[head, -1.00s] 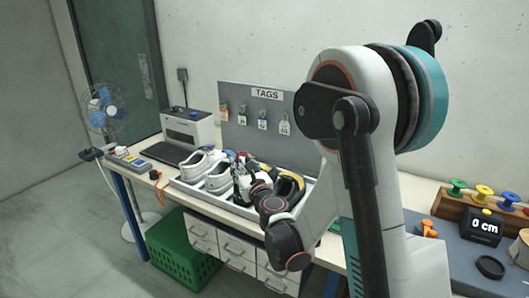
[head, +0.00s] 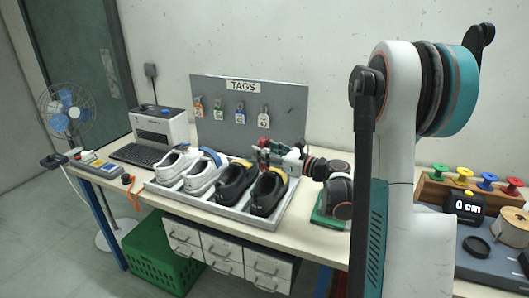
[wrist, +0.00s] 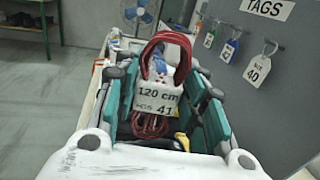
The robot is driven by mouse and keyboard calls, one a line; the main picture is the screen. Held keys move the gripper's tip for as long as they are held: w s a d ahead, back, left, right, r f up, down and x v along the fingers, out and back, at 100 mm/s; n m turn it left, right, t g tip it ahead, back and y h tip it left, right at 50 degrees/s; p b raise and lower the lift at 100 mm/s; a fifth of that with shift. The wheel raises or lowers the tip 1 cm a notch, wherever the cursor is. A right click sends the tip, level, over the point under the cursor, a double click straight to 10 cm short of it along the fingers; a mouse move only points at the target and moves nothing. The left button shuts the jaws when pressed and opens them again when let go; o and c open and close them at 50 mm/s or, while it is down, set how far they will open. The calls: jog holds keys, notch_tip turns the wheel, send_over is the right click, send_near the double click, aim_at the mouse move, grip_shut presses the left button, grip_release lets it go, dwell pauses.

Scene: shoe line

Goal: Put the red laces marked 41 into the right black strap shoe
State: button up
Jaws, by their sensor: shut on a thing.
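The red laces (wrist: 182,58) are a looped bundle with a white tag (wrist: 158,100) reading "120 cm" and "41". My gripper (wrist: 160,82) is shut on them, its teal pads on either side. In the head view my gripper (head: 266,153) is above the far end of the shoe tray, with a bit of red showing at its tip. Two black shoes stand in the tray: the left black shoe (head: 235,183) and the right black shoe (head: 268,194), which has a yellow lining. My gripper is behind and above the right one, apart from it. Strap details are too small to tell.
Two white shoes (head: 203,178) fill the left of the tray (head: 234,212). The grey TAGS board (head: 220,128) with hanging tags stands close behind. A green item (head: 328,222) lies right of the tray. Spools (head: 487,181) and a "0 cm" counter (head: 466,207) are at the right.

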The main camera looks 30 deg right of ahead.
aim_at(266, 170)
jog(key=shift+f+b, duration=2.95)
jog(key=shift+f, duration=1.1)
jog(key=o, duration=1)
jog(key=shift+s, duration=0.1)
jog(key=v, duration=1.1)
jog(key=shift+s+d, duration=0.2)
jog(key=shift+s, duration=0.15)
